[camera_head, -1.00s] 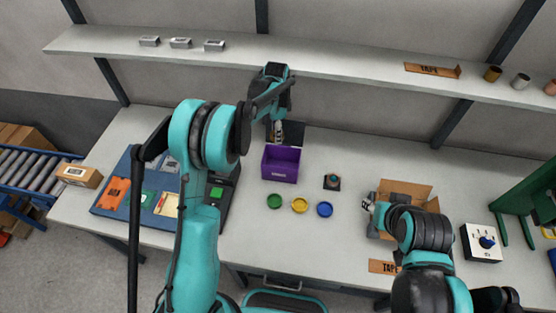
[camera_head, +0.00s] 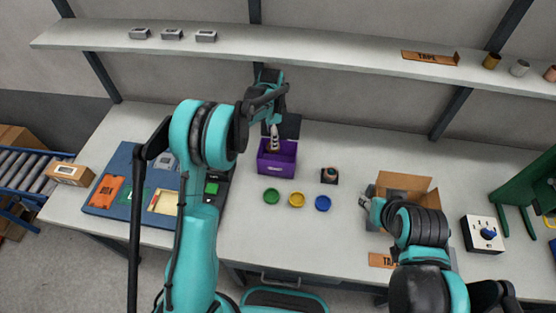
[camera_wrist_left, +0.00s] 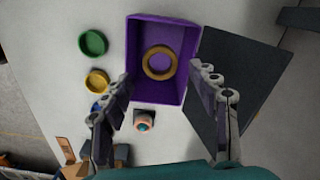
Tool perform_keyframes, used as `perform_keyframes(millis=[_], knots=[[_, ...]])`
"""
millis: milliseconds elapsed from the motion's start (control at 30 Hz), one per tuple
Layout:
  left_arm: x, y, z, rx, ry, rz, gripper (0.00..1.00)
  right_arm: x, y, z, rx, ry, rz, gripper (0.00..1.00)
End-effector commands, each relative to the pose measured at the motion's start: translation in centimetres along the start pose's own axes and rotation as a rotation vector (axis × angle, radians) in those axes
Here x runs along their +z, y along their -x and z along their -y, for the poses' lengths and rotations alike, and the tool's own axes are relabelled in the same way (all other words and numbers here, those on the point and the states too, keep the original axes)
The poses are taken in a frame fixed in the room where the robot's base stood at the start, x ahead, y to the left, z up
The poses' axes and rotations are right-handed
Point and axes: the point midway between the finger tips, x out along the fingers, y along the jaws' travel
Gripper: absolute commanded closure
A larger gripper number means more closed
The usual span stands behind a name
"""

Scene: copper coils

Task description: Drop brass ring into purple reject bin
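The purple reject bin (camera_head: 277,160) stands on the table; it also shows in the left wrist view (camera_wrist_left: 184,95). The brass ring (camera_wrist_left: 159,63) appears within the bin's outline, apart from both fingers; I cannot tell whether it rests on the floor of the bin. The ring cannot be made out in the head view. My left gripper (camera_head: 272,142) is above the bin, pointing down. Its fingers (camera_wrist_left: 162,84) are spread wide with nothing between them. My right gripper (camera_head: 367,203) is beside the open cardboard box; its fingers are too small to judge.
Green (camera_head: 271,196), yellow (camera_head: 297,200) and blue (camera_head: 322,203) dishes lie in front of the bin. A copper coil (camera_head: 329,173) sits on a black pad to its right. A cardboard box (camera_head: 420,196) stands further right. A dark panel (camera_wrist_left: 232,85) lies beside the bin.

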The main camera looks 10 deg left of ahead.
Motion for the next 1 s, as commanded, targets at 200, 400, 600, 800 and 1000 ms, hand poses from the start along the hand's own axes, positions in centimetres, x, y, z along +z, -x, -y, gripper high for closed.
perform_keyframes(millis=[200,400,600,800,1000], knots=[[0.0,0.0,0.0,0.0,0.0,0.0,0.32,0.0,0.0,0.0,0.0,0.0,0.0,0.6],[0.0,0.8,0.0,0.0,0.0,0.0,0.32,0.0,0.0,0.0,0.0,0.0,0.0,0.6],[0.0,4.5,0.0,0.0,0.0,0.0,0.32,0.0,0.0,0.0,0.0,0.0,0.0,0.6],[0.0,8.8,0.0,0.0,0.0,0.0,0.32,0.0,0.0,0.0,0.0,0.0,0.0,0.6],[0.0,11.4,0.0,0.0,0.0,0.0,0.32,0.0,0.0,0.0,0.0,0.0,0.0,0.6]])
